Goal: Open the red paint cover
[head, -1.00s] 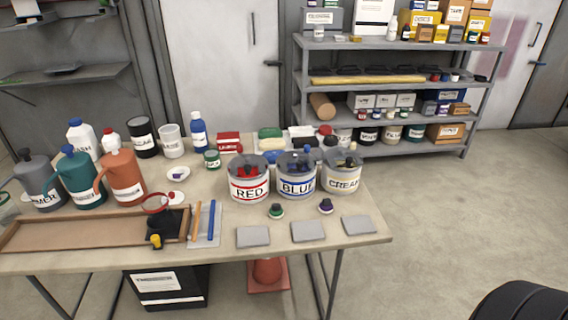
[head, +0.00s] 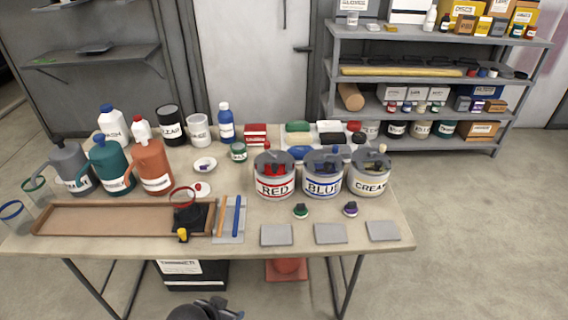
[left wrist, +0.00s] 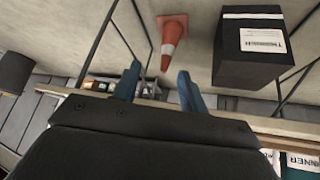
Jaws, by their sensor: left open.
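The red paint can (head: 274,183), labelled RED, stands upright on the table. Its grey cover (head: 263,160) lies on top, with red showing at its middle; I cannot tell how the cover is fixed. My left gripper (head: 222,312) shows only in part at the bottom edge of the head view, in front of and below the table, well away from the can. In the left wrist view its two blue fingers (left wrist: 159,86) are apart with nothing between them. My right gripper is not in view.
Blue (head: 322,183) and cream (head: 369,180) paint cans stand right of the red one. Two small knobbed pieces (head: 301,211) and grey flat plates (head: 277,235) lie in front. A wooden tray (head: 110,220) fills the left front. A cone (left wrist: 173,37) and black box (left wrist: 245,62) stand below.

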